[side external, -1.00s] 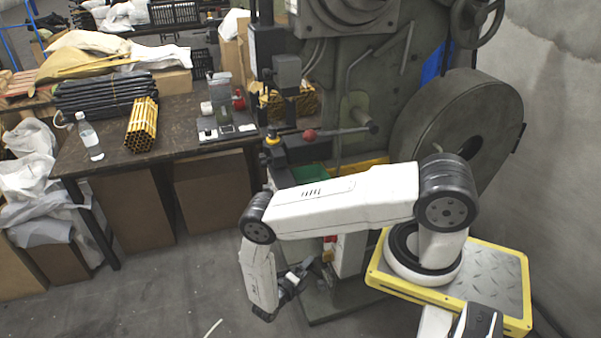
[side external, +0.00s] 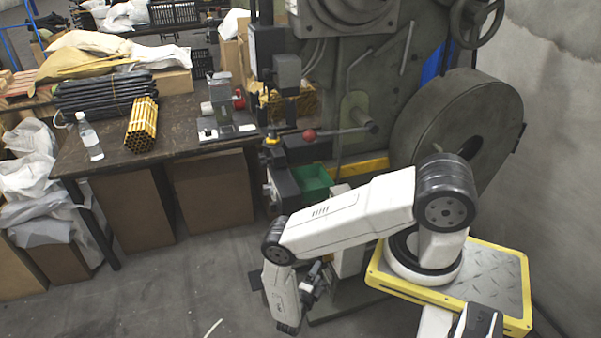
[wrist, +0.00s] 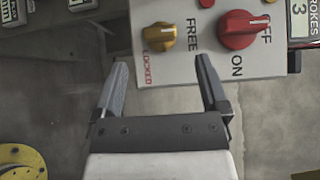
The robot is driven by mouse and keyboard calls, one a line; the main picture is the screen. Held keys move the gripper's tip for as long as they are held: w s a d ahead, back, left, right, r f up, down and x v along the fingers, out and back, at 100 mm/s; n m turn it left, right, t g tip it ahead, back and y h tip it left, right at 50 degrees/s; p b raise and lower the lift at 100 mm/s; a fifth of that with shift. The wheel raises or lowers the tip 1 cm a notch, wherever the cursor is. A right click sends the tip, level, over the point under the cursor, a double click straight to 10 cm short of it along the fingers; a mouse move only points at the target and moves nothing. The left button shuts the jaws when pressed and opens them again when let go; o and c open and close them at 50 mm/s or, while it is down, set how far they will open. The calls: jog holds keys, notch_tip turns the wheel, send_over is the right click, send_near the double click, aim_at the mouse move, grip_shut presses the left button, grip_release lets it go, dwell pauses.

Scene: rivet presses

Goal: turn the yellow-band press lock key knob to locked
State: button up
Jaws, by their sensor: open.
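In the wrist view a yellow knob (wrist: 159,37) sits on a pale control panel (wrist: 180,72). The word FREE is printed to its right and LOCKED in red below it. A pale mark on the knob seems to lie on the side toward FREE. My gripper (wrist: 162,64) is open and empty, its fingertips below the knob in the picture, one to each side and apart from it. In the side view my gripper (side external: 314,276) is low beside the press (side external: 375,110), which has a yellow band (side external: 375,164). The knob is hidden there.
A red ON/OFF knob (wrist: 243,29) is right of the yellow knob, close to the right finger. A counter display (wrist: 300,22) is farther right. A workbench (side external: 110,160) stands left.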

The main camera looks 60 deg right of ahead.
aim_at(324, 260)
jog(key=shift+d, duration=3.35)
grip_shut()
jog(key=shift+m+h, duration=0.3)
jog(key=shift+f+m+h, duration=0.1)
jog(key=shift+m+h, duration=0.6)
jog(key=shift+m, duration=0.1)
